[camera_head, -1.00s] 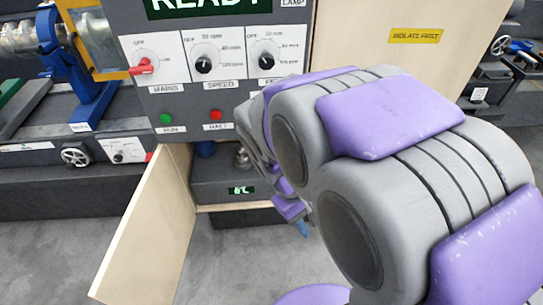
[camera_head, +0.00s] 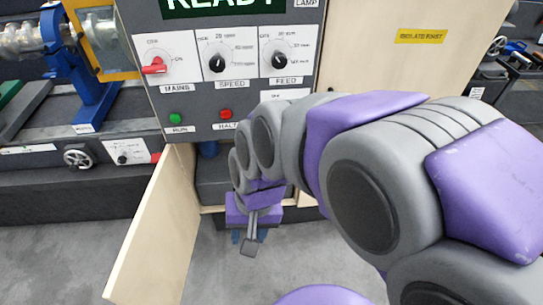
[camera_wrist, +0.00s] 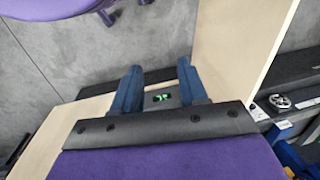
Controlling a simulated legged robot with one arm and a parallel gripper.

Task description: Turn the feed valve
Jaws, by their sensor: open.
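No part labelled feed valve shows clearly in either view. The FEED dial (camera_head: 279,60), a black pointer knob on a white plate, is on the grey control panel (camera_head: 195,105) in the head view. Below the panel is an open cabinet compartment (camera_head: 213,180), much of it hidden by my arm. My gripper (camera_head: 249,238) is in front of and below the compartment, pointing down. In the wrist view my gripper (camera_wrist: 160,68) has its two blue fingers apart, with nothing held between them. A small green-lit display (camera_wrist: 162,97) shows beyond the fingers.
The wooden cabinet door (camera_head: 152,230) stands open on the left. A red MAINS switch (camera_head: 154,67), a SPEED dial (camera_head: 217,64) and RUN (camera_head: 175,118) and HALT (camera_head: 226,114) buttons are on the panel. Grey floor (camera_head: 235,280) lies clear in front.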

